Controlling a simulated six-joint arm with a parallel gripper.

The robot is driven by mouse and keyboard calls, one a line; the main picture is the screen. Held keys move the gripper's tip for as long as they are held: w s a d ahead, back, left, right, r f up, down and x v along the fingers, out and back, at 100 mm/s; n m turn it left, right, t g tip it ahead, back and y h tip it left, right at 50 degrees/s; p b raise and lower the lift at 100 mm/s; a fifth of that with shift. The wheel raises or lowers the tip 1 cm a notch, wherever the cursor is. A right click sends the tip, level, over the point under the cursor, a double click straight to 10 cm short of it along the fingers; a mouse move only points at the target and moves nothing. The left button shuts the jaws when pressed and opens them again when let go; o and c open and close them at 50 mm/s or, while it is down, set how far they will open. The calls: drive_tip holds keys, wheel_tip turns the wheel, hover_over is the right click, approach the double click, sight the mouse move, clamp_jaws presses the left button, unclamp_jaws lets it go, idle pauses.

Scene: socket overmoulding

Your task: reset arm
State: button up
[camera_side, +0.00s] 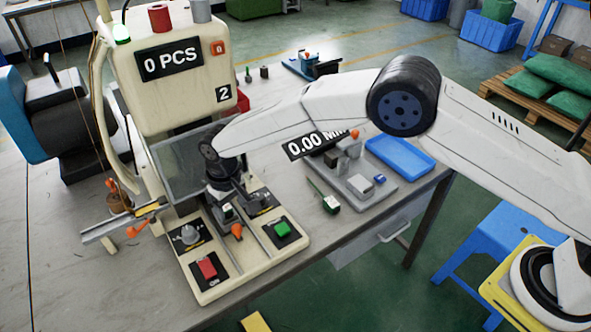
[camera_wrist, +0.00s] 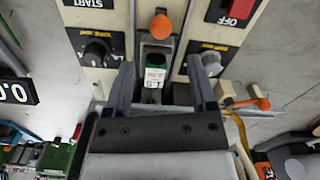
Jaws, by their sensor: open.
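My gripper (camera_wrist: 162,66) is open in the wrist view, with one finger on each side of a small green and white part (camera_wrist: 154,76). The part sits in a slot of the machine, below an orange knob (camera_wrist: 161,26) in that picture. A gap shows between the part and each finger. In the side view my gripper (camera_side: 226,195) points down over the front panel of the cream moulding machine (camera_side: 160,75). The part (camera_side: 228,210) shows just below it. Contact between fingers and machine cannot be told.
The panel has a red button (camera_side: 207,269), a green button (camera_side: 282,229) and a grey knob (camera_side: 189,235). A clear guard (camera_side: 180,165) stands close behind my gripper. To the right are a measuring fixture (camera_side: 357,185), a green-ended tool (camera_side: 329,203) and a blue tray (camera_side: 400,156).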

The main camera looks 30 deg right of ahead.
drive_tip(key=shift+r, duration=0.75)
drive_tip(key=shift+d+r, duration=0.3)
drive_tip(key=shift+d, duration=0.2)
drive_tip(key=s+d+r+m+t, duration=0.1)
drive_tip(key=s+d+r, duration=0.25)
drive_tip(key=d, duration=0.55)
drive_tip(key=s+d+r+m, duration=0.1)
drive_tip(key=s+d+r, duration=0.25)
drive_tip(key=d, duration=0.45)
drive_tip(key=s+d+r, duration=0.1)
drive_tip(key=s+d, duration=0.5)
drive_tip(key=s, duration=0.2)
drive_tip(key=s+d+r+m+t, duration=0.1)
drive_tip(key=s+d, duration=0.5)
drive_tip(key=s, duration=0.2)
drive_tip(key=shift+s+t, duration=0.25)
drive_tip(key=shift+t, duration=0.05)
